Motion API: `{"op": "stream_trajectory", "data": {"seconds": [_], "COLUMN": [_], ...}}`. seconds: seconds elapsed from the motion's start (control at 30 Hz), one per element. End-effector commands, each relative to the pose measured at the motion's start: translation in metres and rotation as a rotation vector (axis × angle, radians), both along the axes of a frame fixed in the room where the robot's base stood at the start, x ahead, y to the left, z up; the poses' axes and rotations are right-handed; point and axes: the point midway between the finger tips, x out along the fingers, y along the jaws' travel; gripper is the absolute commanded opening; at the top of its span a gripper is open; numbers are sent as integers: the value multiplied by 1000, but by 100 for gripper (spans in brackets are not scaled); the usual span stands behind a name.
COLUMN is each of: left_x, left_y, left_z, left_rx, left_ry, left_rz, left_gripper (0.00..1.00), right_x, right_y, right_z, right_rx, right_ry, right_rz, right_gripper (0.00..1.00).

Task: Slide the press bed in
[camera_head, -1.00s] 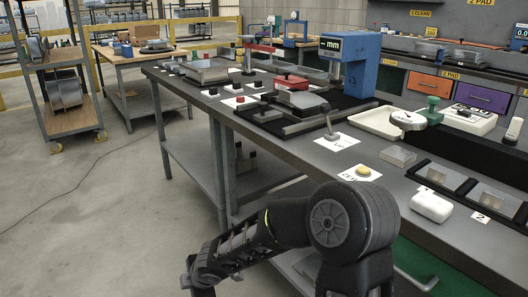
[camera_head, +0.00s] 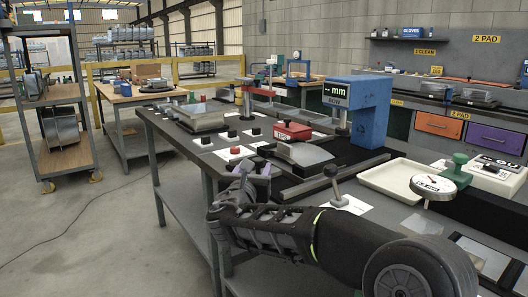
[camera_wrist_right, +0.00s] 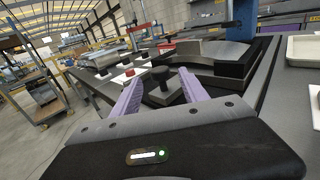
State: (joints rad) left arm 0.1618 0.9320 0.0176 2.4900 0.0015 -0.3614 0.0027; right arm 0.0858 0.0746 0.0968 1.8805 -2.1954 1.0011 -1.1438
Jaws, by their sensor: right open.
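The blue press (camera_head: 366,105) stands on the bench with a lit "mm" display reading BOW. Its bed (camera_head: 305,152) carries a grey plate and a red block (camera_head: 292,131) on dark rails, with the bed's near-left end sticking out in front of the press. My right gripper (camera_head: 249,168) is at that end, its purple fingers apart. In the right wrist view, the open fingers stand on either side of a dark knob (camera_wrist_right: 160,74) on a small base; contact cannot be told. In the head view the gripper hides this knob. My left gripper is not in view.
A lever on a grey base (camera_head: 335,190) stands right of the bed's front. Several black and red buttons (camera_head: 236,150) on white cards sit left of the bed.

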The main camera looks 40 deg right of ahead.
Motion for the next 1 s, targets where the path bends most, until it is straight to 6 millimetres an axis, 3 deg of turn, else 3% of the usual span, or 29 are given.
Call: {"op": "stream_trajectory", "data": {"seconds": [0.47,1.0], "left_x": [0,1], "left_y": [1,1], "left_z": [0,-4], "left_rx": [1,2], "left_ry": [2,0], "left_rz": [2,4], "left_gripper": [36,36], "right_x": [3,51], "right_y": [-3,-53], "right_z": [-1,-2], "right_rx": [1,2], "right_ry": [2,2], "right_rz": [-1,-2], "right_gripper": [52,52]}}
